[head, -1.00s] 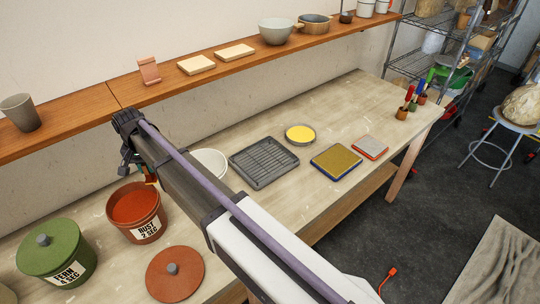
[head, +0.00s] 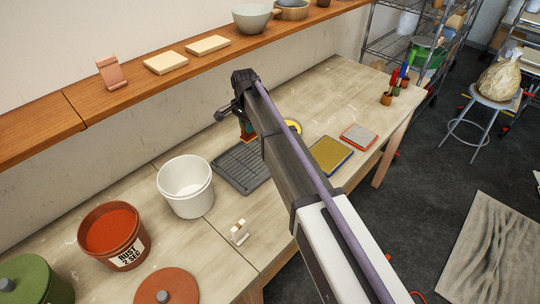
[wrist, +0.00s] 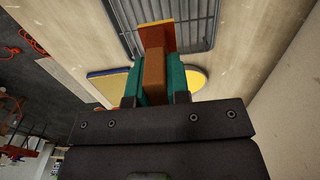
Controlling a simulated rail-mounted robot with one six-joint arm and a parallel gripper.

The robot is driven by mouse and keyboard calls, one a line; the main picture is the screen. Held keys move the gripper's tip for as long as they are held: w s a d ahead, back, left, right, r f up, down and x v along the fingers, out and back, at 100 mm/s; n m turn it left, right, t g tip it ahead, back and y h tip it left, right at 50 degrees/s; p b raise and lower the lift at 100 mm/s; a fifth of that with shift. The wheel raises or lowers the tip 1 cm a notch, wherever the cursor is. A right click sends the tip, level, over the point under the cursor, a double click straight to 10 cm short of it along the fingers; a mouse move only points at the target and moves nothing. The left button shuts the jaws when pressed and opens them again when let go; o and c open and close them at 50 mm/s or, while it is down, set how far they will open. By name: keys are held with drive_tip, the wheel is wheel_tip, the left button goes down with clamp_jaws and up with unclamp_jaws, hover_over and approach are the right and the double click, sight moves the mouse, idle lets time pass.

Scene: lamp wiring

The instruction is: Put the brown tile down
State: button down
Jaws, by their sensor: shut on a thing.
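My gripper (wrist: 155,78) is shut on the brown tile (wrist: 154,70), which sits between its two teal fingers in the wrist view. The tile's far end is a wider reddish-orange part with a yellow edge, and it shows over the bars of the dark grey rack (wrist: 125,14). In the head view my gripper (head: 246,127) is at the far side of the rack (head: 232,174), with a small red and yellow bit of the tile (head: 248,138) below it. I cannot tell whether the tile touches the rack.
A yellow-filled dish (head: 294,127) is partly behind my arm. A yellow pad with a blue edge (head: 330,155) and a grey-topped red block (head: 358,137) lie to the right. A white bucket (head: 186,190), a rust bucket (head: 112,238) and a small white piece (head: 239,232) stand left.

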sight(247, 140)
drive_tip(key=f+b, duration=0.6)
drive_tip(key=f, duration=0.1)
drive_tip(key=shift+a+b, duration=0.25)
drive_tip(key=shift+b, duration=0.15)
wheel_tip(247, 140, down, 4)
drive_tip(key=b, duration=0.3)
drive_tip(key=shift+r+b, duration=0.2)
drive_tip(key=shift+b, duration=0.2)
drive_tip(key=shift+r+p, duration=0.3)
drive_tip(key=shift+f, duration=0.3)
drive_tip(key=c, duration=1.1)
unclamp_jaws()
drive_tip(key=shift+r, duration=0.1)
wheel_tip(247, 140, up, 13)
drive_tip(key=p, duration=1.2)
drive_tip(key=shift+f, duration=0.25)
